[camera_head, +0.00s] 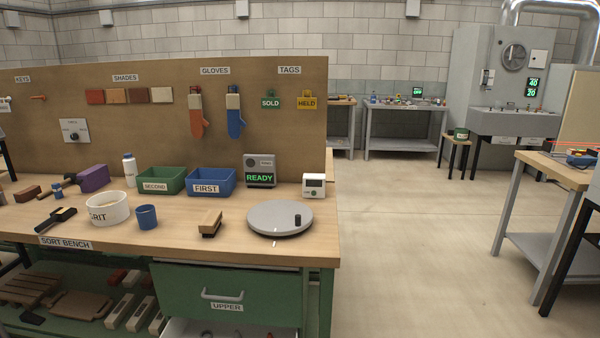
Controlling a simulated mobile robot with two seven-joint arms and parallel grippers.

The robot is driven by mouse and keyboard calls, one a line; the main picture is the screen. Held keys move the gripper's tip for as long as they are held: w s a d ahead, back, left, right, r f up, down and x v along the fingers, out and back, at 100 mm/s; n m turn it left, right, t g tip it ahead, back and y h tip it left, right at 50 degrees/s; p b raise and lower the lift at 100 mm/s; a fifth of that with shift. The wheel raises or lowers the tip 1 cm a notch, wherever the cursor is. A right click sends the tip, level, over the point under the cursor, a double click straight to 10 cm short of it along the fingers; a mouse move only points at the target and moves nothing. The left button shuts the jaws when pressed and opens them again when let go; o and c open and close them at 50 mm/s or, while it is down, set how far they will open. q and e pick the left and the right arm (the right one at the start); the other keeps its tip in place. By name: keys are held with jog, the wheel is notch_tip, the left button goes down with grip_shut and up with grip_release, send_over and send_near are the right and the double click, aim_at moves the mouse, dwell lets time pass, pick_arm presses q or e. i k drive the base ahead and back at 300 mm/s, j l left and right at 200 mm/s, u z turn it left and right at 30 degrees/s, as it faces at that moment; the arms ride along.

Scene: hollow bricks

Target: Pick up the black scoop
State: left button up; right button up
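A black item that looks like the scoop (58,217) lies on the sort bench (180,228), near its front left edge. Its wider end points to the right, close to a white bowl labelled GRIT (108,209), and its narrow end points to the lower left. It appears to lie flat, with nothing on top of it. Neither of my grippers is in view.
Green (161,181) and blue (210,183) bins are behind. An open drawer (225,328) sticks out below. Floor (420,240) to the right is clear.

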aim_at(55, 219)
jog(key=k+l+u, duration=0.1)
jog(key=u, duration=0.35)
jog(key=k+u, duration=0.15)
jog(key=u, duration=0.25)
